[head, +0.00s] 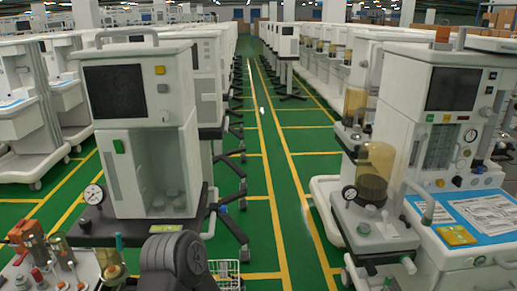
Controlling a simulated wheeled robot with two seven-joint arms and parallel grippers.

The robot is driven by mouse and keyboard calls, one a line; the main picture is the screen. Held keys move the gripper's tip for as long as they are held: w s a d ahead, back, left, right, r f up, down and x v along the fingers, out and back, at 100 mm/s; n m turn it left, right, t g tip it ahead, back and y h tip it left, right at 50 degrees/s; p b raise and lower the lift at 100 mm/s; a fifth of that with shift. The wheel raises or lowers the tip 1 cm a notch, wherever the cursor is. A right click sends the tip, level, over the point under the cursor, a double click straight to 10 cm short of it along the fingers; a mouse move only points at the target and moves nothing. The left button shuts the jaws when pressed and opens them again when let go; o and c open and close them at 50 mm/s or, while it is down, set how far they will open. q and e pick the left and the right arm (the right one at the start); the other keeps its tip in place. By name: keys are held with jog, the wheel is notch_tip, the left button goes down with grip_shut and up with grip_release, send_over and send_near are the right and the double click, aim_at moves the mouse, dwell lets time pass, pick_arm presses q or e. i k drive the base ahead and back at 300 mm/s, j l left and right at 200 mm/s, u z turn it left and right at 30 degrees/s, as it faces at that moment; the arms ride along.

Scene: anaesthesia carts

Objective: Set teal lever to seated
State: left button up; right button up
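A small teal upright piece (118,241), which may be the teal lever, shows at the lower left, just left of a dark arm part of mine. It is too small to tell whether it is seated. It stands near the front edge of the dark base of the nearest left machine (160,85). Neither gripper can be made out; only a dark rounded arm part of mine shows at the bottom, covering part of the foreground.
A bench with red-capped parts and clear cylinders (62,252) fills the lower left corner. A pressure gauge (93,194) stands behind it. A large machine (450,90) with an amber canister (376,170) stands at right. The green aisle (285,190) between is open.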

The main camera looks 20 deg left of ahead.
aim_at(121, 244)
jog(key=i+l+u, duration=0.15)
jog(key=u, duration=0.25)
jog(key=i+l+u, duration=0.2)
jog(key=u, duration=0.25)
jog(key=i+l+u, duration=0.1)
jog(key=l+u, duration=0.55)
jog(key=u, duration=0.2)
jog(key=i+l+u, duration=0.1)
jog(key=l+u, duration=0.55)
jog(key=u, duration=0.2)
